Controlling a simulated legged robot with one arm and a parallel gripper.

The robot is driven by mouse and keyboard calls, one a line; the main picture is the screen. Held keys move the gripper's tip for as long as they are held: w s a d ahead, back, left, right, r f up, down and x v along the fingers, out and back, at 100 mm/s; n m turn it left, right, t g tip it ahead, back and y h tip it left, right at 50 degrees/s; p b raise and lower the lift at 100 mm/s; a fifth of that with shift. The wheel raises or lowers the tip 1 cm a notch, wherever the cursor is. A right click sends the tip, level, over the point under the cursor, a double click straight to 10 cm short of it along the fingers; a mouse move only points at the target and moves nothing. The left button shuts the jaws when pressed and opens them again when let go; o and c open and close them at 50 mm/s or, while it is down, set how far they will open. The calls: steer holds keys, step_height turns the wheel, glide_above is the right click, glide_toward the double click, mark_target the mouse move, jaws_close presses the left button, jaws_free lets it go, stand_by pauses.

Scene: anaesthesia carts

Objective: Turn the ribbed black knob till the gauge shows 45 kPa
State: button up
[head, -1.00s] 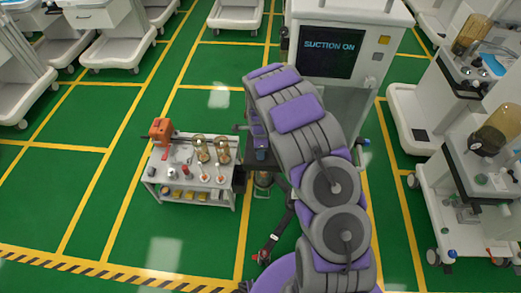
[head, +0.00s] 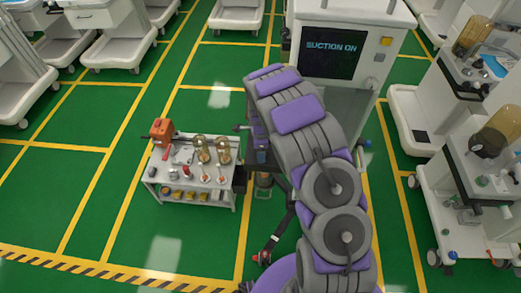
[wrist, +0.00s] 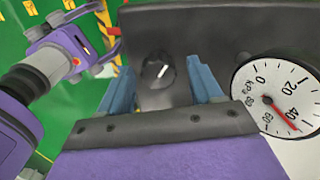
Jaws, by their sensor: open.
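The black knob (wrist: 158,70) with a white pointer mark stands out from a dark panel (wrist: 225,30) in the wrist view. My gripper (wrist: 162,88) is open, with one blue finger on each side of the knob. Gaps show between the fingers and the knob, and I cannot tell if either finger touches it further down. The round white gauge (wrist: 282,88) is to the right, marked in kPa. Its red needle points a little past the 40 mark, on the side toward 60. In the head view my own arm hides the gripper and knob.
A low white table (head: 205,182) with glass jars and an orange item (head: 162,130) is to the left. More carts stand at the right (head: 470,170). Green floor is open at the left.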

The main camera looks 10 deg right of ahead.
steer(key=shift+r, duration=0.1)
step_height(320, 180, up, 17)
steer(key=p, duration=0.1)
steer(key=shift+p, duration=0.4)
stand_by(0.3)
